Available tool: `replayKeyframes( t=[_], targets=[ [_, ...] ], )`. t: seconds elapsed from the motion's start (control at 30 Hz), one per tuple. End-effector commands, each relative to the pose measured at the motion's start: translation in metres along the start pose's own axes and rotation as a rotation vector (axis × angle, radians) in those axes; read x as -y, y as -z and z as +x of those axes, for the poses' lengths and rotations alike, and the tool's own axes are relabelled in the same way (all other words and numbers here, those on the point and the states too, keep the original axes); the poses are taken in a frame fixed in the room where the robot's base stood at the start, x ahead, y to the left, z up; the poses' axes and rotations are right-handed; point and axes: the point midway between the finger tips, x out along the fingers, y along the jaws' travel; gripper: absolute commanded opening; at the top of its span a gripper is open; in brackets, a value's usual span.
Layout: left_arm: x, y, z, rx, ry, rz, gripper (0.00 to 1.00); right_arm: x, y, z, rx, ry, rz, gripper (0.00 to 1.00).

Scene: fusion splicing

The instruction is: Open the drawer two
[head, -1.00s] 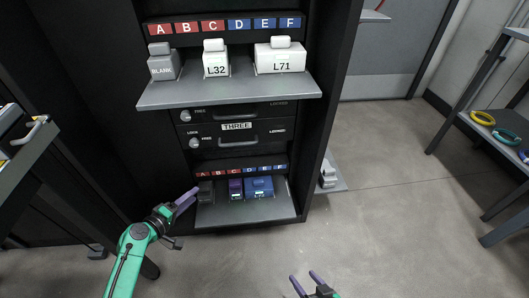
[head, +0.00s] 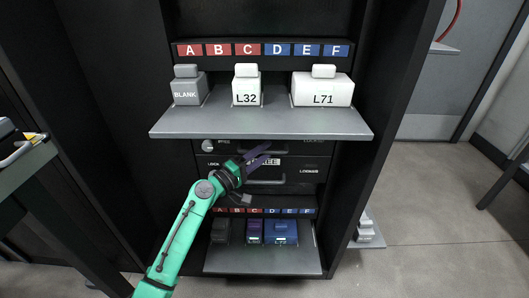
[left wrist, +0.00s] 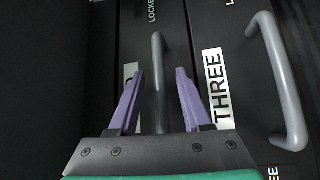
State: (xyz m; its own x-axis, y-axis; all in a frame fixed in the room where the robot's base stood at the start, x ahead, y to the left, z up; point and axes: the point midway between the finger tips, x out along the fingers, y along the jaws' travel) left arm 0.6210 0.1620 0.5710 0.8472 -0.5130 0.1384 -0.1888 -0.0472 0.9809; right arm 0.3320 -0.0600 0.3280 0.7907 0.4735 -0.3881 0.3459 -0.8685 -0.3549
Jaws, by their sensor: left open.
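The cabinet front has closed drawers with grey bar handles. In the left wrist view, turned on its side, the handle of drawer two (left wrist: 158,70) shows between my left gripper's purple fingers (left wrist: 158,95). The fingers are open, one on each side of the bar; whether they reach around it is unclear. Its label is mostly hidden behind the left finger. In the head view my left gripper (head: 258,156) is just below the upper shelf and covers part of the THREE label (head: 272,162). Drawer two's lock knob (head: 208,146) shows at its left end. My right gripper is out of view.
An open upper shelf (head: 262,125) with blocks BLANK, L32 and L71 juts out over the drawers. Drawer three's handle (left wrist: 282,80) is close beside. Below, a lower tray (head: 262,262) holds several small blocks. Free floor lies to the right.

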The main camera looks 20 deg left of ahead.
Motion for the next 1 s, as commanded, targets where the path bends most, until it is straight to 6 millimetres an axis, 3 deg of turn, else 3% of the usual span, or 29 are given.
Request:
replayKeyframes(
  t=[0.27, 0.3, 0.4, 0.43, 1.0],
  targets=[
    [0.0003, -0.0005, 0.0059, 0.001, 0.001, 0.001, 0.48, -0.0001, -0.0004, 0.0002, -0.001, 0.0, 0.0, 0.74],
    [0.0003, -0.0004, 0.0058, 0.001, 0.001, 0.001, 0.45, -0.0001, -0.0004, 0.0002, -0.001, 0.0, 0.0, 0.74],
    [0.0004, -0.0004, 0.0056, 0.0, 0.001, 0.001, 0.06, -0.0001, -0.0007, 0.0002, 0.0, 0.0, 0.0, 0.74],
    [0.0004, -0.0004, 0.0056, 0.001, 0.001, 0.001, 0.0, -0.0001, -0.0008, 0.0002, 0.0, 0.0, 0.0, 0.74],
    [0.0009, -0.0003, 0.0051, 0.001, 0.002, 0.001, 0.0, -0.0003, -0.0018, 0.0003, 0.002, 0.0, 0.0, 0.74]
  ],
)
